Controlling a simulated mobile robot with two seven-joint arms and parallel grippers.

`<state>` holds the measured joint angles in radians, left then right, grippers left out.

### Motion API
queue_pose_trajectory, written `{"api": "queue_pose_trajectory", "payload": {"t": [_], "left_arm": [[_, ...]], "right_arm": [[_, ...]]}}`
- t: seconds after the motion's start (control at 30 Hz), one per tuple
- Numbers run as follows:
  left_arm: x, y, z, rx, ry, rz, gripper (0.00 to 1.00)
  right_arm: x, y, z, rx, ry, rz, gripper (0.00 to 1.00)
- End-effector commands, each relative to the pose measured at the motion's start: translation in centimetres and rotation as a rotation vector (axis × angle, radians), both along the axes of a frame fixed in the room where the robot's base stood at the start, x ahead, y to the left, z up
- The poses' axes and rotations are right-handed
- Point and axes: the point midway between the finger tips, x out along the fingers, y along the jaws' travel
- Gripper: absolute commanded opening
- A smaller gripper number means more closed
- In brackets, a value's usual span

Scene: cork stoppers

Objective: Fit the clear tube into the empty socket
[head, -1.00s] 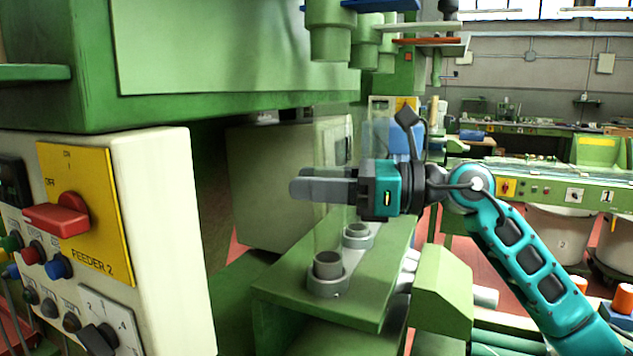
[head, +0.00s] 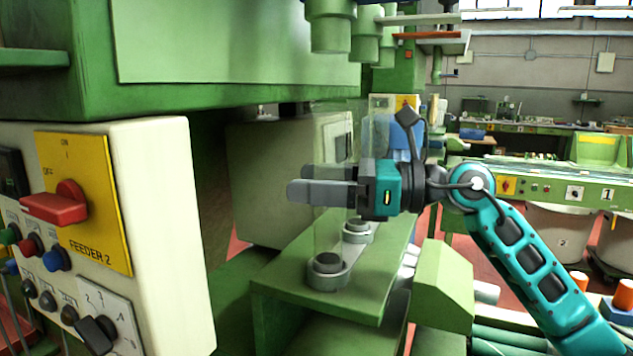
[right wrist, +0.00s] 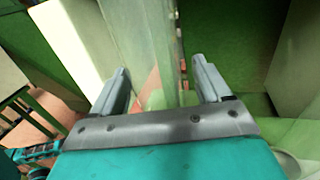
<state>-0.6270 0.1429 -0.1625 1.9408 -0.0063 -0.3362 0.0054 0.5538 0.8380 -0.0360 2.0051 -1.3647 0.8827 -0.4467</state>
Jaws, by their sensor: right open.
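The clear tube (head: 332,228) stands upright over the near socket (head: 327,284) on the green ledge, its lower end at the socket's grey ring. Its see-through wall makes it hard to tell how deep it sits. My right gripper (head: 318,187) is open, with its fingers level around the tube's middle. In the right wrist view the tube (right wrist: 150,45) passes between the two spread fingers (right wrist: 160,85). My left gripper is not in view.
A second socket (head: 357,233) lies behind the near one. Green cylindrical fittings (head: 331,32) hang above. A cream control panel (head: 165,240) with a red switch (head: 60,203) stands at the left. A green block (head: 443,285) is right of the ledge (head: 372,300).

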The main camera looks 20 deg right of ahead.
Motion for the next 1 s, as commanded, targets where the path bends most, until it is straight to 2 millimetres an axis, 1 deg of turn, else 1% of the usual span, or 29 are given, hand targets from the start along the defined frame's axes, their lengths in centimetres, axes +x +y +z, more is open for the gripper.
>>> {"api": "queue_pose_trajectory", "payload": {"t": [0.23,0.37,0.47,0.77,0.9,1.0], "left_arm": [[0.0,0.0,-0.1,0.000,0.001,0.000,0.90],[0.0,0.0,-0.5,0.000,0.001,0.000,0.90],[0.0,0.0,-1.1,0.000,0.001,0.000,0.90],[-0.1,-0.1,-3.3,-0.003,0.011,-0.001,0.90],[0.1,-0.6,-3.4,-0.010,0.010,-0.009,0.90],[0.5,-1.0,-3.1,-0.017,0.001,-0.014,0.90]], "right_arm": [[0.0,-0.1,-0.1,0.000,0.001,0.000,0.77],[-0.5,-0.8,-0.3,-0.002,0.002,-0.002,0.77],[-1.3,-2.1,-0.4,-0.002,0.003,-0.004,0.77],[-4.5,-6.6,-0.5,-0.002,0.003,-0.003,0.77],[-5.8,-8.4,-0.3,-0.001,0.002,-0.001,0.77],[-6.5,-9.5,-0.2,0.000,0.001,-0.001,0.77]]}}
